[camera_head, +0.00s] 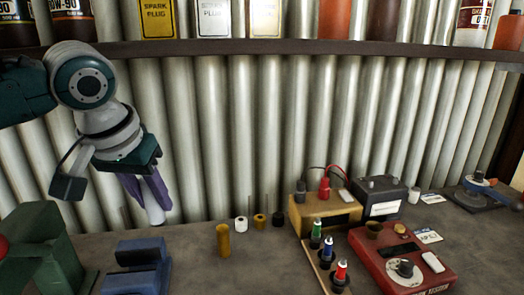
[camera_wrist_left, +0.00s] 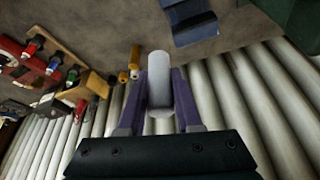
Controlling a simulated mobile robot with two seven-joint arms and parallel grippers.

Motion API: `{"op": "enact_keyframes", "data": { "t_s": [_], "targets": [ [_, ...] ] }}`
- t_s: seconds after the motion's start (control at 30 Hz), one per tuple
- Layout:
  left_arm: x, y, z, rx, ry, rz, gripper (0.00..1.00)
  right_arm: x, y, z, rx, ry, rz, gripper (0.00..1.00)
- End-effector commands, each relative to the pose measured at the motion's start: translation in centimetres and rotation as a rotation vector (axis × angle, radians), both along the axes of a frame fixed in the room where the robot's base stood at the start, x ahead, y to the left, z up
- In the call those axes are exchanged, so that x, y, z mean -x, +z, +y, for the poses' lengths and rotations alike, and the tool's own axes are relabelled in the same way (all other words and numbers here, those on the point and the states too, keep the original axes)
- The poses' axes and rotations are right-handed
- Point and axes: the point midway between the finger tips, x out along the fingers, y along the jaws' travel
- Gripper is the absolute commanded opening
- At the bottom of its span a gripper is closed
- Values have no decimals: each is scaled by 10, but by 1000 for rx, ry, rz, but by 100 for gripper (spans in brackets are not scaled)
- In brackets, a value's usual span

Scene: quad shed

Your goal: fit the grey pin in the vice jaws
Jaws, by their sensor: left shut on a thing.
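The grey pin (camera_head: 155,214) is held upright, slightly tilted, between the purple fingers of my left gripper (camera_head: 147,190). The left wrist view shows the pin (camera_wrist_left: 160,70) between both fingers, with its free end sticking out beyond the tips. The blue vice (camera_head: 140,265) stands on the bench below and in front of the gripper, with a gap between its jaws. It also shows at the top of the left wrist view (camera_wrist_left: 190,20). The pin is in the air, apart from the vice. My right gripper is in neither view.
A green machine (camera_head: 42,245) stands left of the vice. A yellow cylinder (camera_head: 223,240) and small spools (camera_head: 260,221) stand to the right. Farther right are a rack of coloured drivers (camera_head: 328,251), a red meter (camera_head: 390,262) and a battery (camera_head: 379,197). A corrugated wall is behind.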

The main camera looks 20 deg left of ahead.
Motion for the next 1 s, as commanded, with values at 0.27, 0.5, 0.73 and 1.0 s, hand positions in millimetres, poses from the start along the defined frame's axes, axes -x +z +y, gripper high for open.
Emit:
{"op": "enact_keyframes", "data": {
  "t_s": [0.27,0.5,0.73,1.0],
  "targets": [
    [21,-40,54,1,42,-1,0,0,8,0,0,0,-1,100],
    [22,-51,58,2,43,-5,0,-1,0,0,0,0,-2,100],
    [22,-67,58,1,42,-5,0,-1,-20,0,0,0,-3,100],
    [23,-83,57,2,42,-4,0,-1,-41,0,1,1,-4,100]
  ]
}}
